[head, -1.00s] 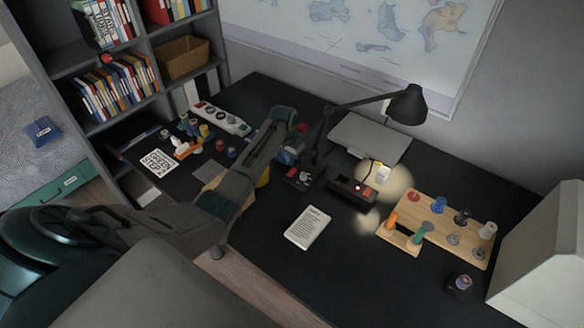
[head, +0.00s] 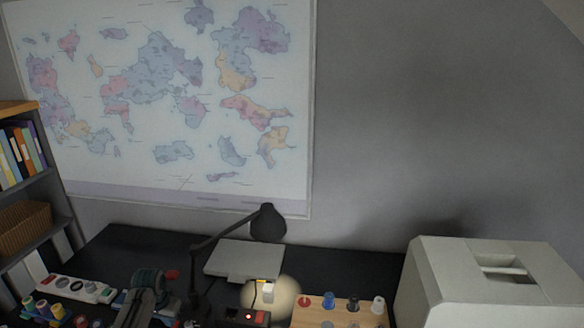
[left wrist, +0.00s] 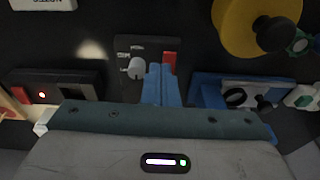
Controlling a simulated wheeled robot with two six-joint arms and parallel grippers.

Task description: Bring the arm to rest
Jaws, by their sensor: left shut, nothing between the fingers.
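My left gripper shows in the head view at the bottom left, above the dark desk (head: 110,248), with its teal wrist part (head: 150,281) and grey arm link. Its fingertips are hidden there. In the left wrist view its blue fingers (left wrist: 161,70) are closed together with nothing between them. My right gripper is not in view.
A power strip (head: 75,288) lies left, a wooden peg board (head: 320,317) right, beside a large pale machine (head: 480,285). A yellow spool (left wrist: 232,22) and a blue device (left wrist: 208,90) lie near my fingers.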

